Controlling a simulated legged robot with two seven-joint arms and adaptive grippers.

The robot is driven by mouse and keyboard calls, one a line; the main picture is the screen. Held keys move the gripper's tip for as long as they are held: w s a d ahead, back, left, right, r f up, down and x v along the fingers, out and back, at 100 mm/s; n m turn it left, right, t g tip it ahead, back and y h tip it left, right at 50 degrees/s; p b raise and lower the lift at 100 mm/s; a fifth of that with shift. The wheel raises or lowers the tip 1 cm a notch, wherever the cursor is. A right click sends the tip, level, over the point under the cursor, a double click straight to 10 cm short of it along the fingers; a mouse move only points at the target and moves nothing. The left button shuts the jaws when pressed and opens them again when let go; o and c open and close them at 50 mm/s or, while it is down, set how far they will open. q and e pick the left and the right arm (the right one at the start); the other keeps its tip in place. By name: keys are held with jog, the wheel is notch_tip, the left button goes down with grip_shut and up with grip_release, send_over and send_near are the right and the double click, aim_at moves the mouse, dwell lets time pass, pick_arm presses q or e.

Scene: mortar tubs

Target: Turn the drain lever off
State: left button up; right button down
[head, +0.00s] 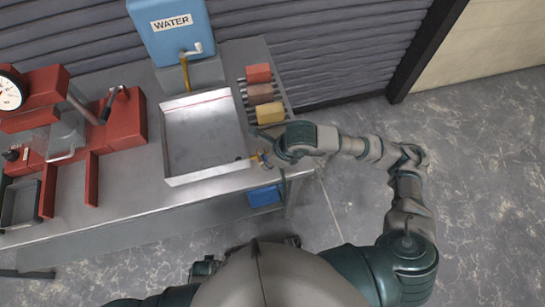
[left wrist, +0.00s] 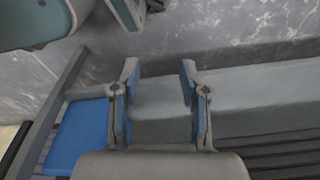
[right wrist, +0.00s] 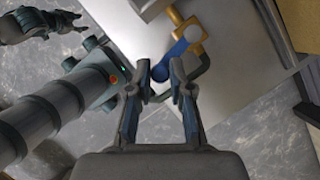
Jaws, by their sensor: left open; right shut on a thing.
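The drain lever (right wrist: 178,51) has a blue handle on a brass fitting (right wrist: 192,27) at the side of the metal tub (head: 203,125). In the right wrist view the handle's end lies between my right fingertips (right wrist: 158,78), and the gripper is shut on it. In the head view my right gripper (head: 265,156) is at the tub's right front corner and hides most of the lever. My left gripper (left wrist: 159,75) is open and empty in the left wrist view.
A blue water tank (head: 172,32) with a tap stands behind the tub. A rack of coloured blocks (head: 270,112) is right of the tub. Red equipment (head: 122,122) stands at left. A blue bin (head: 264,195) is under the bench. The floor at right is clear.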

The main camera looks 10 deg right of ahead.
pick_arm(q)
jog(key=shift+w+d+r, duration=0.1)
jog(key=shift+w+r, duration=0.3)
jog(key=shift+r, duration=0.2)
pick_arm(e)
jog(key=shift+a+m+t, duration=0.3)
jog(key=shift+a+m, duration=0.15)
jog(key=shift+m, duration=0.35)
jog(key=c, duration=1.1)
grip_release()
jog(key=shift+h, duration=0.3)
jog(key=v, duration=1.1)
jog(key=shift+d+r, duration=0.15)
jog(key=shift+r, duration=0.2)
pick_arm(q)
jog(key=shift+s, duration=0.1)
pick_arm(e)
jog(key=shift+s, duration=0.2)
